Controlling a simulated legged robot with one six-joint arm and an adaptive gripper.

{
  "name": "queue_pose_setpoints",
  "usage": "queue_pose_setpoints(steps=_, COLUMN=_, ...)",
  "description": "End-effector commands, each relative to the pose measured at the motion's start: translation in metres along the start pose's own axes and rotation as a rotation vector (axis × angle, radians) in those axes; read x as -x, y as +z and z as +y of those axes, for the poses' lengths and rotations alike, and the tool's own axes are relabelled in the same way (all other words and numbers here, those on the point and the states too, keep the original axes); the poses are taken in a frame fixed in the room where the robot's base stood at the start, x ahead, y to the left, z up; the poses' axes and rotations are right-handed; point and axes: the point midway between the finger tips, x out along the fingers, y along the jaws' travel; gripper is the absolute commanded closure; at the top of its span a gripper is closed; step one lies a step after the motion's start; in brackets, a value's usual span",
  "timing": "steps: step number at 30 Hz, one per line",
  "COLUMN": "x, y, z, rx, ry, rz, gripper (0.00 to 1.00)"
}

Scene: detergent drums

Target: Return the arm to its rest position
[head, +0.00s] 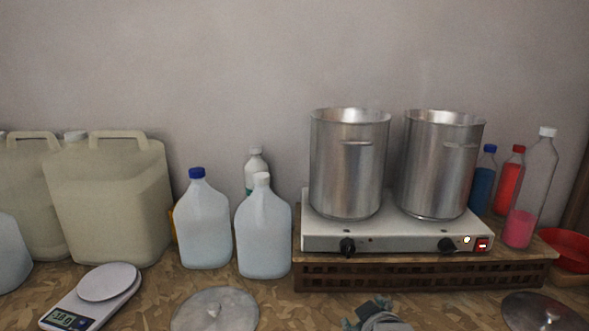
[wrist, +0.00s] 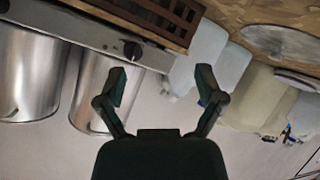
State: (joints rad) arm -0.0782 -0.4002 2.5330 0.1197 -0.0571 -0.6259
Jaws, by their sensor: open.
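My gripper (wrist: 167,78) is open in the wrist view, its two dark fingers spread apart with nothing between them. The wrist picture is turned over, with the counter at the top and the wall below. Beyond the fingers are the hotplate's front and a pot (wrist: 92,90) on the left, and the pale jugs (wrist: 200,52) on the right. The fingers appear clear of all of them. In the head view only a small grey shape, which looks like part of my arm, shows at the bottom edge; the fingers cannot be made out there.
Two steel pots (head: 347,170) (head: 437,170) stand on a white hotplate (head: 395,238) over a wooden crate (head: 425,275). Jugs (head: 203,225) and beige canisters (head: 110,205) stand left; bottles (head: 530,200) right. A scale (head: 90,295) and lids (head: 213,312) (head: 540,312) lie in front.

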Motion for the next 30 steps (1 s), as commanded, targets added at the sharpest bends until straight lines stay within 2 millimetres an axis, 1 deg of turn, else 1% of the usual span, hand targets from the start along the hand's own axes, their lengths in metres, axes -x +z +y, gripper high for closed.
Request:
queue_pose_setpoints(steps=1, x=0.011, y=0.003, z=0.0, rx=-0.049, ry=-0.022, rz=-0.036, gripper=0.13)
queue_pose_setpoints(steps=5, x=0.04, y=0.02, z=-0.006, rx=-0.188, ry=-0.08, rz=-0.169, gripper=0.13)
queue_pose_setpoints(steps=7, x=0.058, y=0.03, z=-0.009, rx=-0.261, ry=-0.099, rz=-0.245, gripper=0.13)
queue_pose_setpoints(steps=12, x=0.102, y=0.056, z=-0.016, rx=-0.431, ry=-0.112, rz=-0.434, gripper=0.13)
queue_pose_setpoints(steps=15, x=0.122, y=0.067, z=-0.019, rx=-0.501, ry=-0.105, rz=-0.516, gripper=0.13)
queue_pose_setpoints(steps=18, x=0.133, y=0.073, z=-0.021, rx=-0.538, ry=-0.097, rz=-0.561, gripper=0.13)
queue_pose_setpoints(steps=20, x=0.135, y=0.075, z=-0.021, rx=-0.548, ry=-0.096, rz=-0.574, gripper=0.13)
queue_pose_setpoints(steps=30, x=0.135, y=0.075, z=-0.021, rx=-0.548, ry=-0.097, rz=-0.576, gripper=0.13)
